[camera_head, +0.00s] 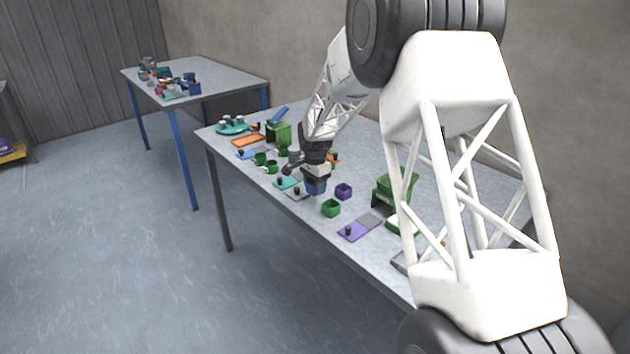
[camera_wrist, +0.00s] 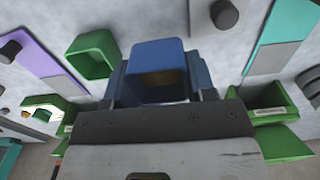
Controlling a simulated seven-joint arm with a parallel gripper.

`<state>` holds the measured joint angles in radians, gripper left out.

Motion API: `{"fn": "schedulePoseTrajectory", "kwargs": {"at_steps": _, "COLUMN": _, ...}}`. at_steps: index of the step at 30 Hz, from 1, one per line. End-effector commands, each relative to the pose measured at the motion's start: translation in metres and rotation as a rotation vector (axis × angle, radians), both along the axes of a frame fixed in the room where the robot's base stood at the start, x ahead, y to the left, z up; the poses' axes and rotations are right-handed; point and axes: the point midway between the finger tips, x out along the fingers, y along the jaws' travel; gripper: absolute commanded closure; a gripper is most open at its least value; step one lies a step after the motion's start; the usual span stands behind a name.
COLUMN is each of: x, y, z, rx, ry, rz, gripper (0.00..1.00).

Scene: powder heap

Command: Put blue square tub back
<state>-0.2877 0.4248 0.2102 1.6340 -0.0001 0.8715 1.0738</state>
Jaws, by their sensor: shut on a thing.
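The blue square tub (camera_wrist: 158,57) is at my gripper's tip in the wrist view, with something yellowish-brown inside it. In the head view the blue tub (camera_head: 315,186) is under my gripper (camera_head: 317,172), near the front edge of the table. My gripper is shut on the tub; blue parts show on both sides of it in the wrist view. Whether the tub touches the table top is hard to tell.
A green tub (camera_head: 331,208) and a purple tub (camera_head: 343,191) stand close by. Green bins (camera_head: 392,190), a purple board (camera_head: 354,230) and a teal board (camera_head: 287,183) lie around. A second table (camera_head: 225,78) with clutter stands behind.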

Motion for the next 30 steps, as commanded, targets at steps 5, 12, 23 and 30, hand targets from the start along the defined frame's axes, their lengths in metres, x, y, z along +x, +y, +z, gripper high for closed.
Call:
{"fn": "schedulePoseTrajectory", "kwargs": {"at_steps": 5, "x": 0.0, "y": 0.0, "z": -0.015, "rx": -0.001, "ry": 0.002, "rz": 0.0, "gripper": 0.78}}
{"fn": "schedulePoseTrajectory", "kwargs": {"at_steps": 12, "x": 0.0, "y": 0.0, "z": -0.027, "rx": -0.001, "ry": 0.001, "rz": 0.0, "gripper": 0.78}}
{"fn": "schedulePoseTrajectory", "kwargs": {"at_steps": 23, "x": 0.0, "y": 0.0, "z": -0.032, "rx": -0.001, "ry": 0.001, "rz": 0.0, "gripper": 0.78}}
{"fn": "schedulePoseTrajectory", "kwargs": {"at_steps": 30, "x": 0.0, "y": 0.0, "z": -0.032, "rx": -0.001, "ry": 0.001, "rz": 0.0, "gripper": 0.78}}
